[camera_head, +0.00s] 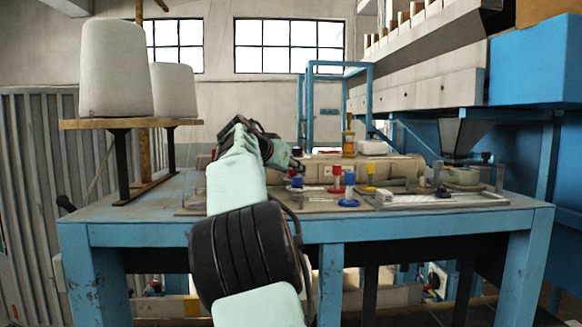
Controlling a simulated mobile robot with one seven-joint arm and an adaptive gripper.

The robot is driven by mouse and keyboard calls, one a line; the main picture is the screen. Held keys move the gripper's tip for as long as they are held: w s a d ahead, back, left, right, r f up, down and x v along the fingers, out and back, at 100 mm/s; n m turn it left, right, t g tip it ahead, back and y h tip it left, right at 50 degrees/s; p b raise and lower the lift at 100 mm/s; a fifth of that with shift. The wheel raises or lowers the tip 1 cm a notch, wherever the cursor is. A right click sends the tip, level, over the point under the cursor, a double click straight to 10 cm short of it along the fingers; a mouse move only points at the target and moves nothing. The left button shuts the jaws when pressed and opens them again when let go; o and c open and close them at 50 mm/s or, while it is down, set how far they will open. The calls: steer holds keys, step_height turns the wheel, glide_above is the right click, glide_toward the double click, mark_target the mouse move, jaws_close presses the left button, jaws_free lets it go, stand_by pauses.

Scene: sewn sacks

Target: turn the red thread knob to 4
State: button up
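Large white thread cones (115,70) stand on a raised wooden shelf at left. A clear tray (440,200) lies at front right.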

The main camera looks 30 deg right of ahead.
steer(key=shift+c, duration=0.5)
jaws_close()
steer(key=shift+t, duration=0.3)
steer(key=shift+s+d+r+n+t+y+b, duration=0.15)
steer(key=shift+n+t+y+b, duration=0.25)
steer(key=shift+n+t+y, duration=0.4)
steer(key=shift+s+d+n+t+y+p, duration=0.15)
steer(key=shift+n+t+y+p, duration=0.45)
steer(key=shift+n+y, duration=0.4)
steer(key=shift+d+n+t+y+p, duration=0.15)
steer(key=shift+n+t+y+p, duration=0.3)
steer(key=shift+n+t+y, duration=0.5)
steer(key=shift+d+n+t+y+b, duration=0.1)
steer(key=shift+n+t+y+b, duration=0.25)
steer(key=shift+n+y, duration=0.95)
steer(key=shift+n+y+b, duration=0.65)
steer(key=shift+n+y, duration=0.9)
